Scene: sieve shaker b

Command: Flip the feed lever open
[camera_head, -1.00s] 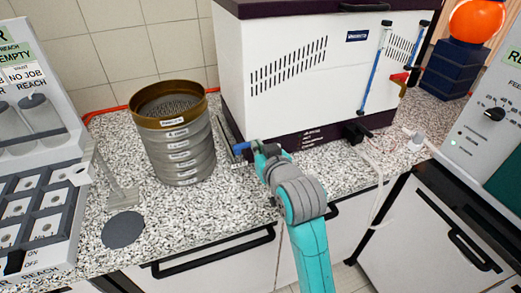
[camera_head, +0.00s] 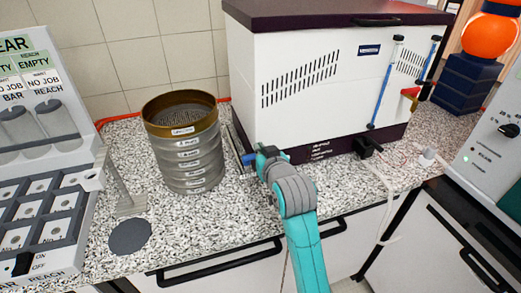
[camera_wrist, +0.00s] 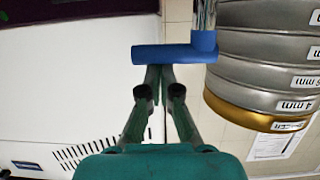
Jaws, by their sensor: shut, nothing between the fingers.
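A blue bar-shaped handle (camera_wrist: 166,54) on a shiny metal rod (camera_wrist: 206,14) shows in the wrist view; it looks like the feed lever. In the head view a small part of the blue handle (camera_head: 248,158) shows between the sieve stack and the white machine, mostly hidden by my gripper. My gripper (camera_wrist: 160,70) is shut and empty. Its fingertips are at the near side of the blue bar, very close or touching; I cannot tell which. In the head view my gripper (camera_head: 262,158) is at the machine's lower left corner.
A sieve stack (camera_head: 188,150) stands left of my gripper, and the white machine (camera_head: 310,75) stands behind and right. A grey disc (camera_head: 130,237) lies on the speckled counter (camera_head: 190,225). A panel with tubes (camera_head: 40,150) is at far left. The counter's front is mostly clear.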

